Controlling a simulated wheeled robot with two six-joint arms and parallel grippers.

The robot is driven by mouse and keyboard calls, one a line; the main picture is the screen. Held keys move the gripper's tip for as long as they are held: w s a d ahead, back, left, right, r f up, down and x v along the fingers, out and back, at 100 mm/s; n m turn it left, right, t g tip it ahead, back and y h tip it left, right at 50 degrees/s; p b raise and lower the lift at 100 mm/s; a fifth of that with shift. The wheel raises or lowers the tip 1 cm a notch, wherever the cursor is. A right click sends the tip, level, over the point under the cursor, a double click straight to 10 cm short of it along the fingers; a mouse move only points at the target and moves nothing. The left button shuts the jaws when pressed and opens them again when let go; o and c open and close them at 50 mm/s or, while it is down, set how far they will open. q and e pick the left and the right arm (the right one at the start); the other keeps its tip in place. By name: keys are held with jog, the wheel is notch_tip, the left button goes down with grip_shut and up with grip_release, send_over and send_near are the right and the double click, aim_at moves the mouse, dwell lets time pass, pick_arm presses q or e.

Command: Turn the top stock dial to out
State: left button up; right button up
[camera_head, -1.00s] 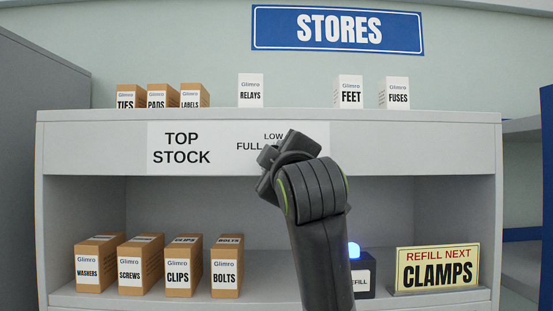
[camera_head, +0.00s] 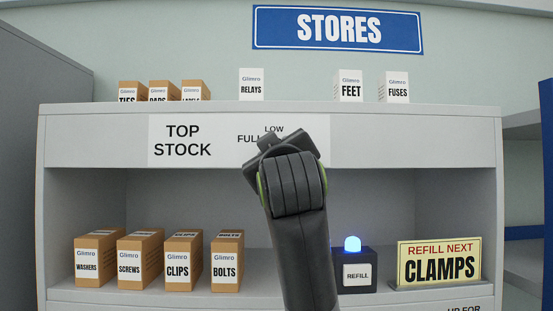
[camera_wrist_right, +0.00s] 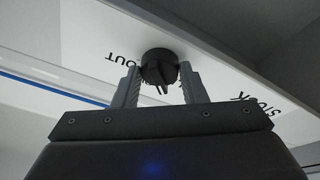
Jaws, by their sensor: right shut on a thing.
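The top stock dial (camera_wrist_right: 160,66) is a dark round knob on the white label plate (camera_head: 182,141) marked TOP STOCK. In the right wrist view my right gripper (camera_wrist_right: 161,78) has a finger on each side of it and is shut on it. The word OUT shows on the plate beside the dial there. In the head view my right gripper (camera_head: 285,146) and wrist cover the dial and part of its scale; LOW and part of FULL show. I cannot tell for certain which mark the dial points at. My left gripper is not in view.
The plate is on the front of a grey shelf unit (camera_head: 80,145). White and brown boxes stand on top. Brown boxes, a REFILL box (camera_head: 357,274) with a lit blue lamp, and a CLAMPS sign (camera_head: 439,264) stand on the shelf below.

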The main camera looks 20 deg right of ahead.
jog(key=shift+w+a+r+m+g+h+p, duration=0.15)
jog(key=shift+m+g+h+p, duration=0.7)
jog(key=shift+m, duration=3.6)
jog(key=shift+s+a+r+m+g+h+p, duration=0.15)
jog(key=shift+m+g+h+p, duration=0.75)
jog(key=shift+m, duration=3.5)
jog(key=shift+w+a+r+m+g+h+p, duration=0.15)
jog(key=shift+m+g+h+p, duration=0.55)
jog(key=shift+m, duration=3.75)
jog(key=shift+g, duration=0.45)
jog(key=shift+c, duration=0.2)
jog(key=o, duration=1)
